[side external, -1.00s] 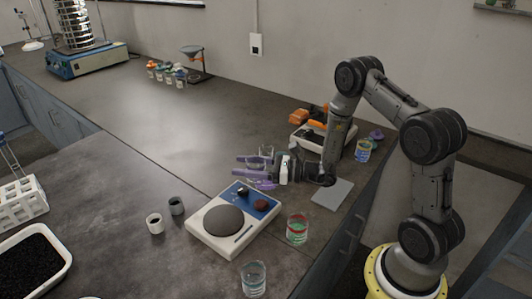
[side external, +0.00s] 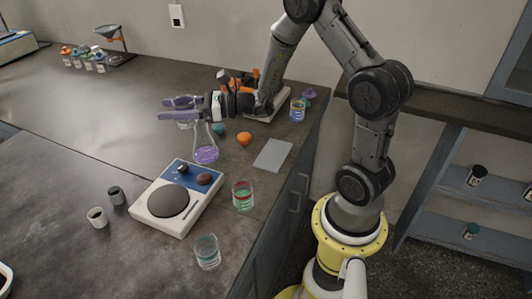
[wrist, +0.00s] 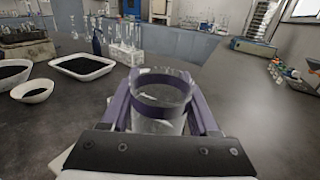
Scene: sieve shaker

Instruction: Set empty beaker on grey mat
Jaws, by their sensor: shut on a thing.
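The empty beaker (wrist: 158,105) is clear glass and stands upright between the purple fingers of my gripper (wrist: 160,100) in the wrist view. My gripper is shut on its sides. In the side view, my gripper (side external: 182,108) points left and holds the beaker (side external: 186,124) above the bench, partly hidden by the fingers. The grey mat (side external: 273,155) lies flat and bare near the bench's right edge, to the right of and nearer the camera than my gripper.
A flask of purple liquid (side external: 205,153), a teal stopper (side external: 218,130) and an orange object (side external: 244,138) stand between gripper and mat. A balance (side external: 178,200), a red-green beaker (side external: 243,196) and a bluish beaker (side external: 207,253) are nearer.

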